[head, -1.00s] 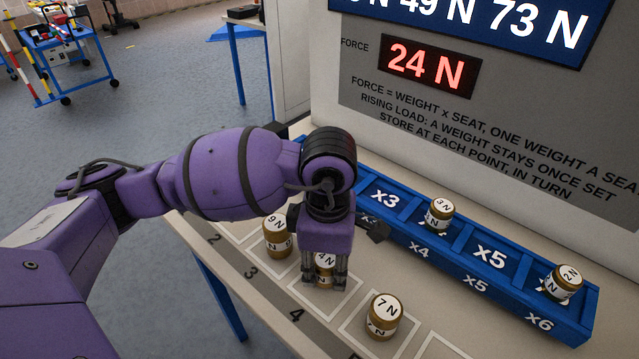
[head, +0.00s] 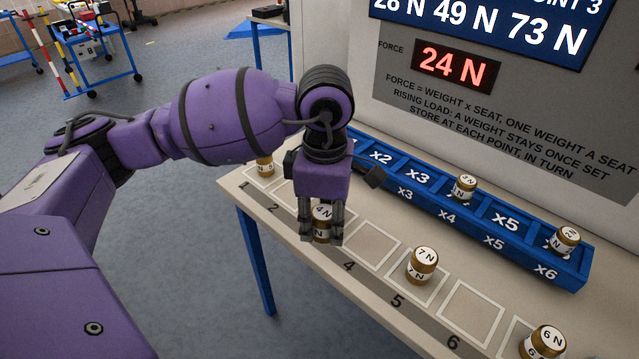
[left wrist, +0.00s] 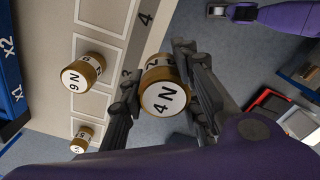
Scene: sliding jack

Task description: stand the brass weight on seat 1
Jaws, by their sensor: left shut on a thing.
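My left gripper (head: 321,236) is shut on the brass weight marked 4 N (head: 321,224), held upright between its fingers. The same weight (left wrist: 165,97) fills the middle of the left wrist view, with floor behind it. In the head view it shows near the table's front edge, left of the empty outlined square above number 4. The blue seat rail (head: 490,242) runs along the back of the table. Its x1 end is hidden by my gripper in the head view, but the x1 label (left wrist: 17,94) shows in the left wrist view. My right gripper is out of view.
Seat x4 holds a 3 N weight (head: 464,187); seat x6 holds a 2 N weight (head: 566,240). On the table stand weights marked 7 N (head: 422,265), 6 N (head: 544,342) and 9 N (left wrist: 83,75), plus another (head: 265,167) at the far left. The force display (head: 455,68) reads 24 N.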

